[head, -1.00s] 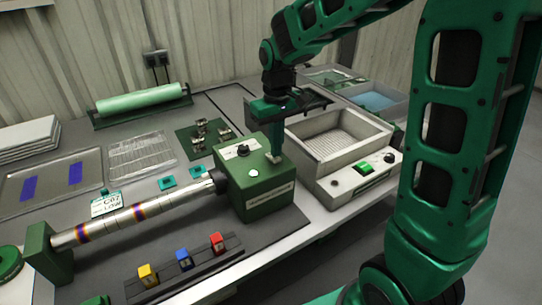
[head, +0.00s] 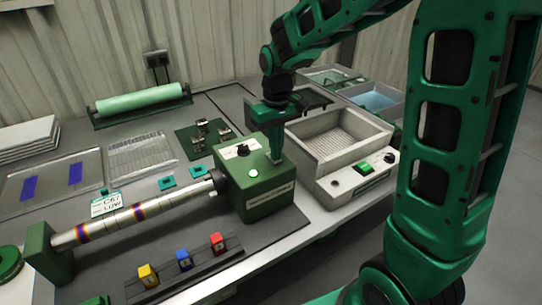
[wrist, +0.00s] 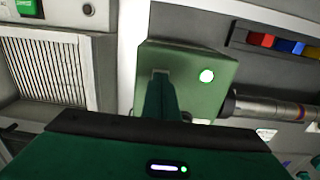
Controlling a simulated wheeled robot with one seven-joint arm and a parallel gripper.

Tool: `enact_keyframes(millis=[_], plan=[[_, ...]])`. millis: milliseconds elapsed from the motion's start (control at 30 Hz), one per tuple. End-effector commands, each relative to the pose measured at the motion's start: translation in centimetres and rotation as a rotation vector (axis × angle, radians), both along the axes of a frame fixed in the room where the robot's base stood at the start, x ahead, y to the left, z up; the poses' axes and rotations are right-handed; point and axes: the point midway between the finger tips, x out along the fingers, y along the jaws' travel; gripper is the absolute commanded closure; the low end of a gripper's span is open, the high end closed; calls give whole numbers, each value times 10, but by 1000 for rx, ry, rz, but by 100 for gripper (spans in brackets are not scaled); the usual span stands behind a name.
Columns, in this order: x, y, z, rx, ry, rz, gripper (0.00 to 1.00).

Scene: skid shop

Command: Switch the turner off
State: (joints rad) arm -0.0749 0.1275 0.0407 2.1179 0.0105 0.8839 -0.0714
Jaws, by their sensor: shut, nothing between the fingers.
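A banded metal rod (head: 135,213) runs from the box to a green end support at the left. The box also shows in the wrist view (wrist: 213,107), with the bright button (wrist: 207,76) on it. My gripper (head: 275,158) points down at the right part of the box's top, to the right of the button. Its fingers are shut and empty. I cannot tell whether the tips touch the box.
A grey basin unit (head: 334,137) with a green switch (head: 366,168) stands just right of the box. Yellow, blue and red blocks (head: 183,259) sit in a rack in front. A tag (head: 105,203) lies behind the rod.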

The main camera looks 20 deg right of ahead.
Motion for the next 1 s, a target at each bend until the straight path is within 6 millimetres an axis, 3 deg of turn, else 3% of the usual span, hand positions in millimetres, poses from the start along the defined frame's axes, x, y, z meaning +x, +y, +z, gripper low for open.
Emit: enact_keyframes(millis=[267,1000], plan=[[0,0,2,0,0,0,100],[1,0,53,0,-2,0,100]])
